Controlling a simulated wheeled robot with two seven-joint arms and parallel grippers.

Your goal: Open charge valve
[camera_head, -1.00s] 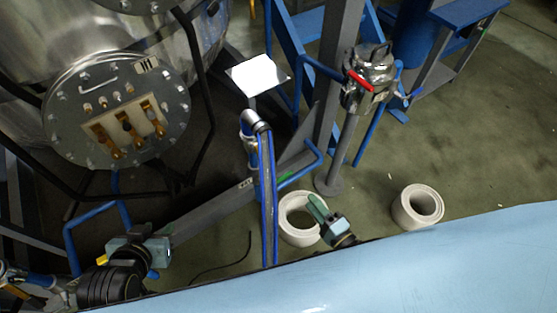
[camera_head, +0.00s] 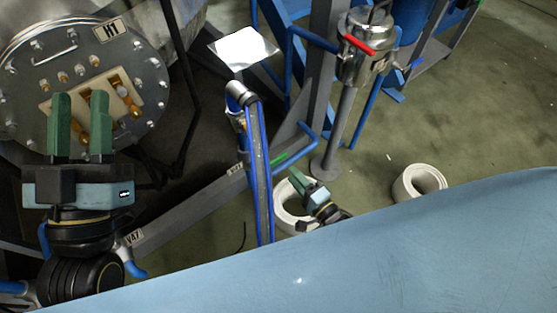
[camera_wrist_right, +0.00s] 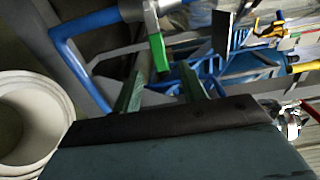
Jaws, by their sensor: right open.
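A steel vessel (camera_head: 360,62) stands on a post at the upper right of the head view. It carries a red lever handle (camera_head: 358,45) and a small blue handle (camera_head: 416,64). I cannot tell for sure which one is the charge valve. My right gripper (camera_head: 300,180) is low and in front of the post, apart from the vessel. In the right wrist view its two green fingers (camera_wrist_right: 160,85) are spread with nothing between them. My left gripper (camera_head: 80,96) is raised at the left, fingers apart and empty, in front of the round flange.
A round bolted flange (camera_head: 152,72) with brass fittings fills the upper left. A pipe with blue hoses (camera_head: 254,160) rises mid-view. White rings (camera_head: 418,183) lie on the floor. A blue frame (camera_head: 300,70) stands behind. Open floor is at the right.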

